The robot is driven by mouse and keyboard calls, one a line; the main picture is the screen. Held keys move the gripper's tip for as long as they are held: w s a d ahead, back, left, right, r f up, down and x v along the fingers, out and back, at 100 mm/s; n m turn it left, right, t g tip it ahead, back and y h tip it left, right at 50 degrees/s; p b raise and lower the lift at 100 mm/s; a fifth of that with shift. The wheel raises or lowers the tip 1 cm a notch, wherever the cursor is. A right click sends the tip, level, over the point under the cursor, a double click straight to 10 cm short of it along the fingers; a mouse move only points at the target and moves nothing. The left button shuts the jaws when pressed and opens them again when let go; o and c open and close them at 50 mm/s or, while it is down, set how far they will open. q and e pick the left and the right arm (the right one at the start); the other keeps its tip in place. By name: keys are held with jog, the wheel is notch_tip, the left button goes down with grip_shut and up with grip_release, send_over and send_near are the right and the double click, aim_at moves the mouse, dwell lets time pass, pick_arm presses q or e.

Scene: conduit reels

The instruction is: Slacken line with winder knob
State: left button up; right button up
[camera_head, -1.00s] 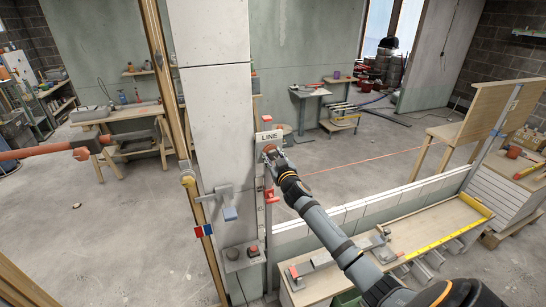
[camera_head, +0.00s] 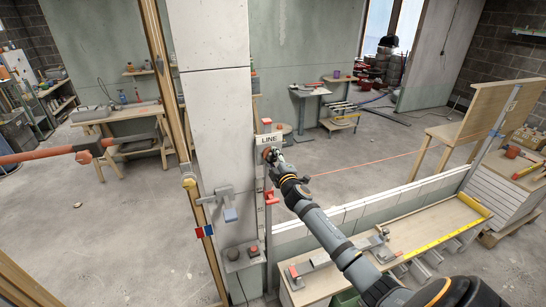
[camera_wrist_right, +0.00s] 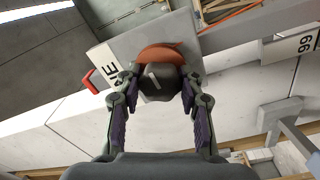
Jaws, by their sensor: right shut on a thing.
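The winder knob (camera_wrist_right: 157,82) is dark grey with a pale mark on its face, in front of a round orange part (camera_wrist_right: 160,52) on a grey plate. My right gripper (camera_wrist_right: 160,92) has its two fingers on opposite sides of the knob, shut on it. In the head view my right gripper (camera_head: 273,154) is at the winder, just under the LINE label (camera_head: 268,139) on the white pillar's edge; the knob is mostly hidden there. A thin reddish line (camera_head: 372,162) runs across to the right. My left gripper is not clearly seen.
A low block wall (camera_head: 370,208) and a wooden bench (camera_head: 440,228) lie right. A red-orange bar (camera_head: 38,156) crosses at left. The floor between is clear.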

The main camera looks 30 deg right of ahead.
jog(key=n+p, duration=0.2)
jog(key=n, duration=0.4)
jog(key=shift+r+n, duration=0.1)
jog(key=shift+n, duration=0.2)
jog(key=n+p, duration=0.2)
jog(key=n, duration=0.6)
jog(key=n+p, duration=0.1)
jog(key=n, duration=0.2)
jog(key=shift+f+y, duration=0.2)
jog(key=shift+y, duration=0.1)
jog(key=n, duration=0.6)
jog(key=shift+s+f+n, duration=0.1)
jog(key=shift+n, duration=0.2)
jog(key=o, duration=0.9)
jog(key=shift+c, duration=0.2)
jog(key=o, duration=0.3)
jog(key=shift+o, duration=0.2)
